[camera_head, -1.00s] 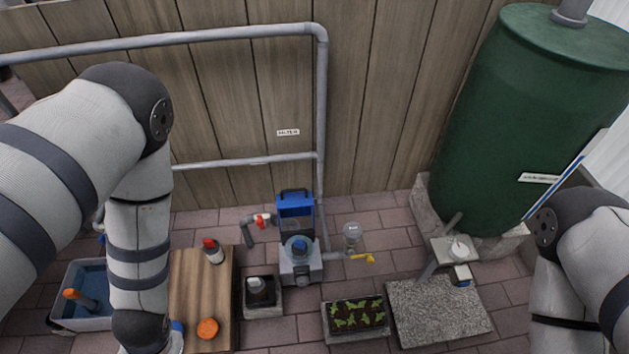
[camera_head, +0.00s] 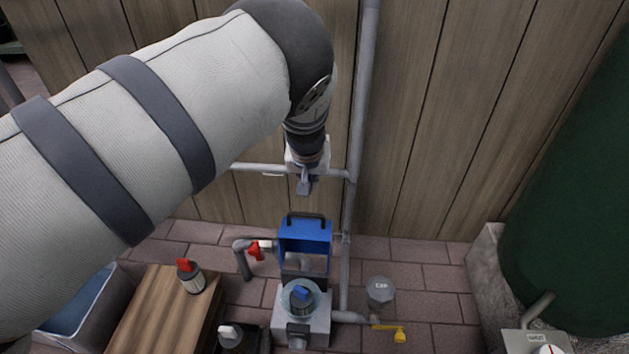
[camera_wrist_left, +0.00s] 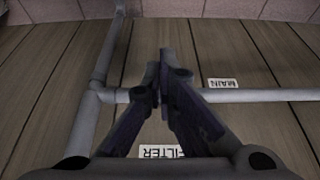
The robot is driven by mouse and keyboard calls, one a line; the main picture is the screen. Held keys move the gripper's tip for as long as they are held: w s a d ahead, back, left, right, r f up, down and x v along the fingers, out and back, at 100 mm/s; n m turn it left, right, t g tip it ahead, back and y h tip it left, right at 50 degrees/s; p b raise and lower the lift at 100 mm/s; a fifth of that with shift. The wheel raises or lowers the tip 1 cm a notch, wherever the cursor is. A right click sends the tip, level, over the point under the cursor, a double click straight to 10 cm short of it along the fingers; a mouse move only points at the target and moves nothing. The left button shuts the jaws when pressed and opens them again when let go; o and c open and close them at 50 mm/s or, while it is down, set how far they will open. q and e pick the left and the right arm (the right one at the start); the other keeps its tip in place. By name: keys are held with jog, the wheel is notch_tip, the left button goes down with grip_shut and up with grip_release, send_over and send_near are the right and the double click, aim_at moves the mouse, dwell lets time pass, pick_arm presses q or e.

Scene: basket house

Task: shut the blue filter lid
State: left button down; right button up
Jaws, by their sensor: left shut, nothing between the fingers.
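The blue filter lid (camera_head: 304,231) stands raised at the back of the filter box in the head view, with a dark handle along its top edge. The grey filter housing (camera_head: 282,331) below it is uncovered, and a clear round bowl with a blue part (camera_head: 301,294) shows in it. My left gripper (camera_head: 305,190) is shut and empty, in front of the fence just above and behind the raised lid, apart from it. The left wrist view shows its closed fingers (camera_wrist_left: 162,60) against the fence and pipes; the lid is not visible there. My right gripper is not in view.
A grey vertical pipe (camera_head: 359,120) runs right of the lid. A red-handled valve (camera_head: 256,251) is left of it. A yellow tap (camera_head: 398,334) and a grey round cap (camera_head: 380,290) are at the right. A wooden bench (camera_head: 155,310) stands at the left.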

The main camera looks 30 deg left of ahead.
pick_arm(q)
jog(key=s+f, duration=0.1)
jog(key=s+d+f, duration=0.1)
jog(key=shift+s+d+f+p, duration=0.15)
jog(key=shift+s+f+p, duration=0.1)
jog(key=shift+s+p, duration=0.15)
